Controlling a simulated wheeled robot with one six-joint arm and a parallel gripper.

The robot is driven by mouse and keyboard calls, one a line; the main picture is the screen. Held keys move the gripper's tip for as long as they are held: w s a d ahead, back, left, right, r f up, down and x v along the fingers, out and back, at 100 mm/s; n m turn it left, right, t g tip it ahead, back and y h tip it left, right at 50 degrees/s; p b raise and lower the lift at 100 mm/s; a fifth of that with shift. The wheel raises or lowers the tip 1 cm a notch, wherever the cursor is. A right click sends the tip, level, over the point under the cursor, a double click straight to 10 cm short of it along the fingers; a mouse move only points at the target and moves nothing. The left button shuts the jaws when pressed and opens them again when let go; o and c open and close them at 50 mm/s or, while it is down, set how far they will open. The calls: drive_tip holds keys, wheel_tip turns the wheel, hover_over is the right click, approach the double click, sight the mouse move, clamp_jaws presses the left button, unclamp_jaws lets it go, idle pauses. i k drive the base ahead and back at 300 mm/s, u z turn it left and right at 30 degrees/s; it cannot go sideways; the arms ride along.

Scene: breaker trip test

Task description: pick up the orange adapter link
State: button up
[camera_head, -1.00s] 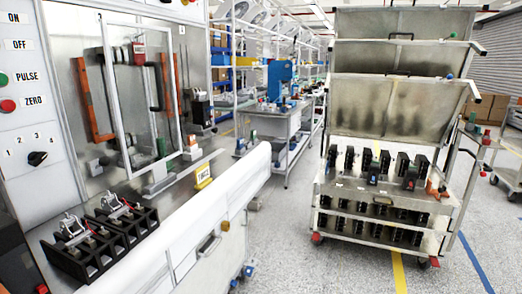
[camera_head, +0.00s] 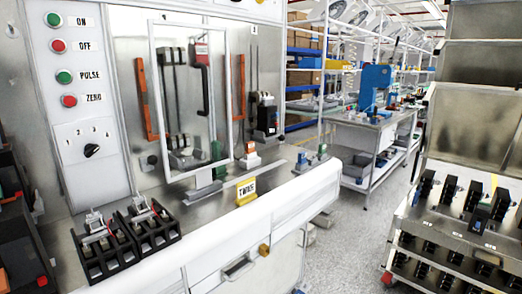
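Several orange things are in view, and I cannot tell for sure which is the adapter link. A long upright orange bar (camera_head: 146,100) stands at the back panel, left of the white-framed clear door. A second upright orange bar (camera_head: 239,100) stands to the door's right. A small orange and white piece (camera_head: 250,153) sits on the bench top in front of that second bar. My gripper is not in view.
A button panel (camera_head: 78,75) is at left. A cart with black breakers (camera_head: 470,220) is at right, with grey floor between.

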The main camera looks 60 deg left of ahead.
sight(250, 146)
drive_tip(key=u, duration=0.3)
drive_tip(key=i, duration=1.9)
drive_tip(key=u, duration=1)
drive_tip(key=i, duration=1)
drive_tip(key=u, duration=1.7)
drive_tip(key=i, duration=0.6)
drive_tip(key=u, duration=0.5)
